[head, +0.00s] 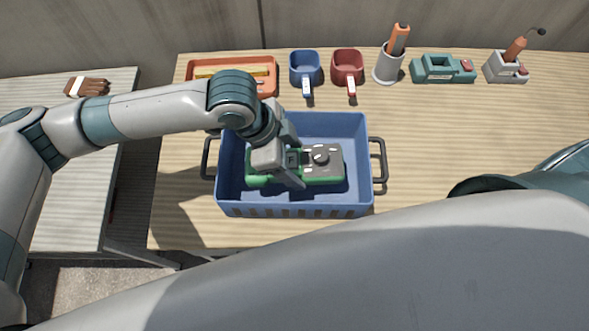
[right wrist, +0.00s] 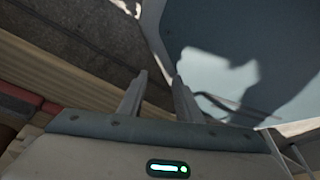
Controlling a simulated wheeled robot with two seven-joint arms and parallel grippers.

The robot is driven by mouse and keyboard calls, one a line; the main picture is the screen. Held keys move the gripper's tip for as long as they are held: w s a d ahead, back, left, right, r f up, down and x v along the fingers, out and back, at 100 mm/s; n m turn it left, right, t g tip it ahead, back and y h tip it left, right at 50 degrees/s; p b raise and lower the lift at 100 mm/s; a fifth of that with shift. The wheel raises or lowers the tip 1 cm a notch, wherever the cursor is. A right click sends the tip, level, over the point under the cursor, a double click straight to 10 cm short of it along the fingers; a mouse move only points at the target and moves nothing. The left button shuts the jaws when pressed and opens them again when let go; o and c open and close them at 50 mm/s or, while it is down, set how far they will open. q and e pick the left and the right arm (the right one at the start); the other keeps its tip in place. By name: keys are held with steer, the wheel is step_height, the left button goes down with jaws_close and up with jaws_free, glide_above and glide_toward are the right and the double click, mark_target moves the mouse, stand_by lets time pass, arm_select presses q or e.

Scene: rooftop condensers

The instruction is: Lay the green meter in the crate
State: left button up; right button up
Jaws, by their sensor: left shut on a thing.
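The green meter (head: 323,163), with a grey face and a dark round dial, lies level inside the walls of the blue crate (head: 294,211). My left gripper (head: 289,178) reaches down into the crate and is shut on the meter's left part. The gripper hides some of the meter, and I cannot tell whether its underside touches the crate floor. My right gripper (right wrist: 160,82) shows in the right wrist view with its two fingers apart and nothing between them.
Along the table's back stand an orange tray (head: 232,92), a blue scoop (head: 304,69), a red scoop (head: 347,68), a grey cup (head: 388,66), a teal device (head: 442,69) and a white holder (head: 504,68). A brown brush (head: 88,86) lies on the left table. The wooden table right of the crate is clear.

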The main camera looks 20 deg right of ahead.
mark_target(295, 168)
arm_select(q)
step_height(295, 168, down, 2)
steer(key=shift+f, duration=0.25)
arm_select(e)
steer(key=shift+s+d+f+g, duration=0.1)
steer(key=shift+s+d+g, duration=0.1)
steer(key=shift+s, duration=0.3)
steer(key=shift+s+d+f+g, duration=0.1)
steer(key=shift+s+d, duration=0.05)
steer(key=shift+s, duration=0.35)
arm_select(q)
steer(key=shift+f, duration=0.1)
arm_select(e)
steer(key=shift+w, duration=0.1)
